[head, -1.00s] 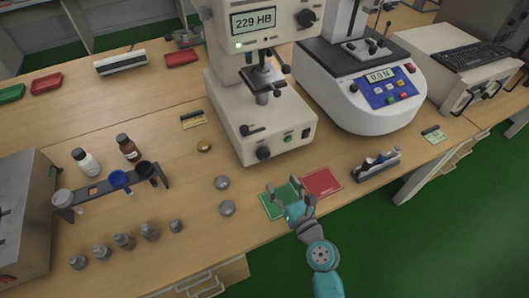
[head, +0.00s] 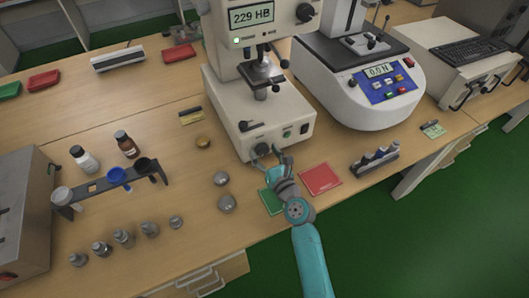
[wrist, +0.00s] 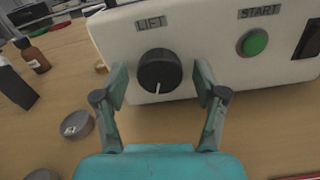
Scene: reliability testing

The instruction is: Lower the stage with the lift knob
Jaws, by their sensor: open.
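The hardness tester (head: 237,112) stands on the bench and its display reads 229 HB. The black lift knob (wrist: 158,72) is on its front face under a LIFT label, with a white pointer line aimed downward. In the head view the lift knob (head: 261,150) is partly beside my fingers. My gripper (wrist: 160,90) is open, with one finger to each side of the knob and visible gaps between. The stage (head: 261,76) sits below the tester's head on a post; a small grey piece appears to be on it. My gripper also shows in the head view (head: 270,153).
A green START button (wrist: 254,42) is right of the knob. A red mat (head: 320,179) and a partly covered green mat (head: 271,201) lie in front of the tester. Round metal discs (head: 221,179) lie to the left. A force tester (head: 377,85) stands to the right.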

